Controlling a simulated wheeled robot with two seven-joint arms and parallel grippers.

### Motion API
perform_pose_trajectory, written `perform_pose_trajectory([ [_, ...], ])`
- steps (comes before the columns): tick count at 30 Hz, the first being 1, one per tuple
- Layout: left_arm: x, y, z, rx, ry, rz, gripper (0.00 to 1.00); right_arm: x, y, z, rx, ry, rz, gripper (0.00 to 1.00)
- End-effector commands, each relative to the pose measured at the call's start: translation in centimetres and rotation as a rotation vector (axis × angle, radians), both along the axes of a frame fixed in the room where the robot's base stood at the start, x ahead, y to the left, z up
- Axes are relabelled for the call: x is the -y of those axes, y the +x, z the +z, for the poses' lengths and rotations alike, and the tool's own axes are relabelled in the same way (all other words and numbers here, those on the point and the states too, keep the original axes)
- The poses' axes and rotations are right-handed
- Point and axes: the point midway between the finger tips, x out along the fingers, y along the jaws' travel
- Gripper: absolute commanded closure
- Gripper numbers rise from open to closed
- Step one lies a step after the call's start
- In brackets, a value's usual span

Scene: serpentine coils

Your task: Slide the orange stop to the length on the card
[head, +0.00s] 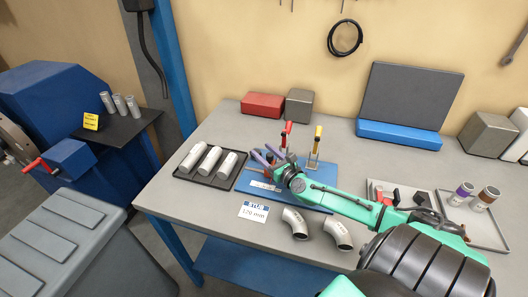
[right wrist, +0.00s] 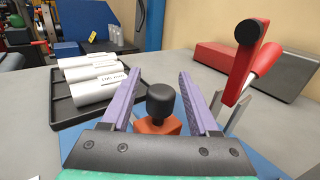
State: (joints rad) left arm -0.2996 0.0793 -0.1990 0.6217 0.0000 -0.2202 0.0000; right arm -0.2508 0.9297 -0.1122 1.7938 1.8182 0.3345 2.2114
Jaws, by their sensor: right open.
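In the right wrist view, the orange stop (right wrist: 157,127) with its black knob (right wrist: 161,98) stands between the two purple fingers of my right gripper (right wrist: 160,78). The fingers are open, with a gap on each side of the knob. In the head view, my right gripper (head: 263,152) reaches over the left part of the blue fixture plate (head: 317,197) and mostly hides the stop. The white card (head: 253,211) lies on the bench in front of the plate and seems to read 120 mm. My left gripper is not in view.
A red-handled clamp (head: 287,134) and a yellow-handled clamp (head: 316,145) stand on the plate's far side, the red one close to my right gripper. A black tray (head: 184,172) of metal tubes lies left. Two pipe elbows (head: 338,233) lie in front; a grey tray (head: 487,229) is right.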

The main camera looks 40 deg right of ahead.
Motion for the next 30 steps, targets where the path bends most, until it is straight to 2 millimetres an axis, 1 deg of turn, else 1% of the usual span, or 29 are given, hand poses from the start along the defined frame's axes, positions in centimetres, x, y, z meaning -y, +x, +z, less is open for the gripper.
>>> perform_pose_trajectory([
  [7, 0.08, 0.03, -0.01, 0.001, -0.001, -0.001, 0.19, -0.04, 0.13, -0.02, 0.000, 0.001, 0.001, 0.39],
  [8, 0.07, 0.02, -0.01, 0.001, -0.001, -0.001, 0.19, -0.03, 0.12, -0.01, 0.000, 0.001, 0.001, 0.51],
  [9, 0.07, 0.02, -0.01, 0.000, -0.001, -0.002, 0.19, -0.04, 0.12, -0.01, 0.000, 0.001, 0.001, 0.66],
  [12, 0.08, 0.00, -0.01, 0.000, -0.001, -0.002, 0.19, -0.04, 0.11, -0.01, 0.000, 0.001, 0.001, 1.00],
  [30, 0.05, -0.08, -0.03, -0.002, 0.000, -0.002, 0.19, -0.05, 0.10, 0.01, 0.000, 0.001, 0.001, 1.00],
])
